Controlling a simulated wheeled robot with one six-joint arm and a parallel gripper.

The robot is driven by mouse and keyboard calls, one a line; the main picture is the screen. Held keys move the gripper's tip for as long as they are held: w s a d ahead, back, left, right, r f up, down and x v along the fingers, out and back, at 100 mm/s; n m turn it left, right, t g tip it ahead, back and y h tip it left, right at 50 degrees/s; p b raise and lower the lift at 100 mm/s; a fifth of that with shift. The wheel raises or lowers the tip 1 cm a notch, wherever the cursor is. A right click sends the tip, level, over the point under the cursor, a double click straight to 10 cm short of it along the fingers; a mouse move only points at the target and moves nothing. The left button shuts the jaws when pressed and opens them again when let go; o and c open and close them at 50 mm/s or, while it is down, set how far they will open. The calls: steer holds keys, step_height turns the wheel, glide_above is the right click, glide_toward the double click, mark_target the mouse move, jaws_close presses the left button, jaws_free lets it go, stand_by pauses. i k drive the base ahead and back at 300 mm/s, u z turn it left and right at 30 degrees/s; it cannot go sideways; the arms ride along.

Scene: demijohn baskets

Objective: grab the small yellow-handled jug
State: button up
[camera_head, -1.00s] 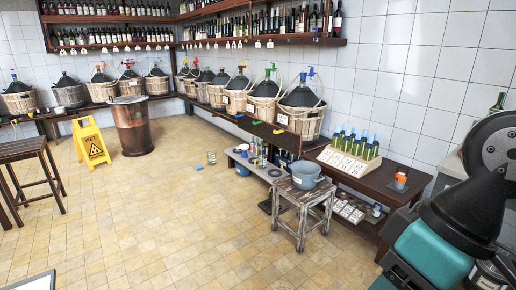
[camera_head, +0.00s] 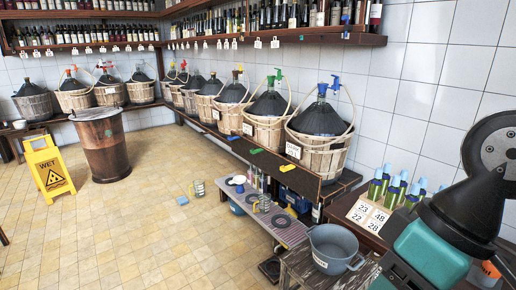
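A small clear jug (camera_head: 197,189) with a yellowish edge stands on the tile floor, left of the low grey bench. A second small clear vessel with yellow on it (camera_head: 263,203) stands on the low grey bench (camera_head: 290,234). Both are too small for me to tell for certain which has the yellow handle. My arm shows at the right edge as teal and black links. My gripper is not in view.
A grey-blue pot (camera_head: 333,249) sits on a worn wooden stool (camera_head: 300,268) in front. Basketed demijohns (camera_head: 322,140) line the counter. A yellow wet-floor sign (camera_head: 49,168) and copper-brown barrel (camera_head: 102,146) stand left. A blue item (camera_head: 182,201) lies on otherwise open floor.

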mark_target(262, 205)
steer(key=i, duration=0.25)
steer(key=u, duration=1.15)
steer(key=i, duration=3.3)
steer(key=z, duration=3.15)
